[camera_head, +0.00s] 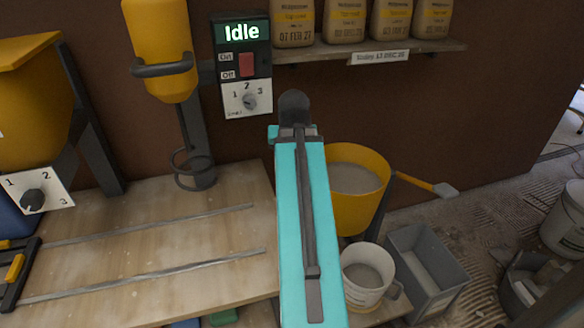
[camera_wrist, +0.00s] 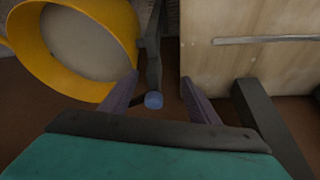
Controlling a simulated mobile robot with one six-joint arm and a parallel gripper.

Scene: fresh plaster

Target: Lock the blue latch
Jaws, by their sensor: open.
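A small blue knob (camera_wrist: 153,100) shows in the wrist view at the lower end of a dark upright bar, between the yellow bucket and the wooden table. It may be the blue latch; whether it is locked I cannot tell. My gripper (camera_wrist: 160,76) is open, its two dark fingers spread to either side of the knob in the picture. The knob looks lower than the fingers and apart from them, with nothing held. In the head view my teal arm covers the gripper and the latch area.
The yellow bucket (camera_wrist: 80,45) of grey material also shows right of my arm in the head view (camera_head: 350,180). A white bucket (camera_head: 366,275) and grey tub (camera_head: 425,270) stand nearby. The wooden table (camera_head: 130,240) carries metal rails. A control box (camera_head: 242,65) reads "Idle".

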